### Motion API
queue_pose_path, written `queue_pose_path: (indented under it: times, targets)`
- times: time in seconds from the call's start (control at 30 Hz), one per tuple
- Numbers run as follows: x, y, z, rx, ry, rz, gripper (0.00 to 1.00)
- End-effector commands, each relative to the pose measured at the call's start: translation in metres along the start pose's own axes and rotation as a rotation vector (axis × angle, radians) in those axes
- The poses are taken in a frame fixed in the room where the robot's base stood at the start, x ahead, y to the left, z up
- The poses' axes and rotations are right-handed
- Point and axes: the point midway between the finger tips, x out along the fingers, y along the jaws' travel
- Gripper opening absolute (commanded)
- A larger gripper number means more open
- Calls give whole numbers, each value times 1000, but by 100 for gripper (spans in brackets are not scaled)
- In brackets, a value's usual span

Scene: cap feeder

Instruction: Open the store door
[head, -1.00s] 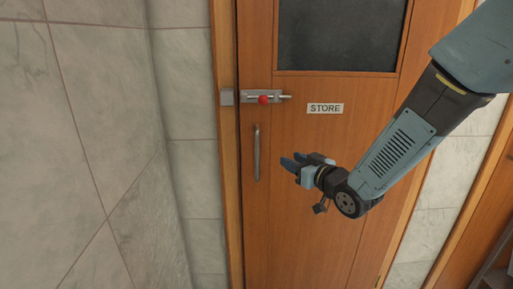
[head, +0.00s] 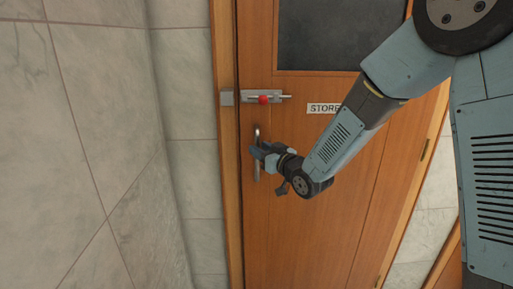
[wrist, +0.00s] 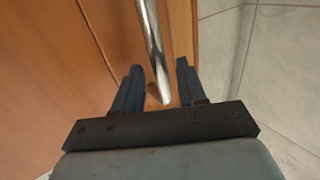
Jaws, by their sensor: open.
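The wooden store door (head: 300,235) looks closed in its frame, with a dark window above. Its upright metal bar handle (head: 257,170) is near the left edge. My gripper (head: 255,151) is open at the handle and partly covers it in the head view. In the wrist view the handle (wrist: 151,45) runs down between the two open fingers (wrist: 159,80), with a gap on either side. A bolt with a red knob (head: 263,99) sits above the handle, its rod sticking out to the right. I cannot tell whether its left end is in the keeper (head: 227,98).
A tiled wall (head: 90,150) stands close on the left. The STORE sign (head: 321,108) is partly behind my forearm. Hinges (head: 424,149) show on the door's right side. The lower door face is clear.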

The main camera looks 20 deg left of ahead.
Motion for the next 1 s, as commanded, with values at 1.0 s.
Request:
queue_pose_path:
  times: [1.0]
  targets:
    - [26,0,0,-1,0,0,1]
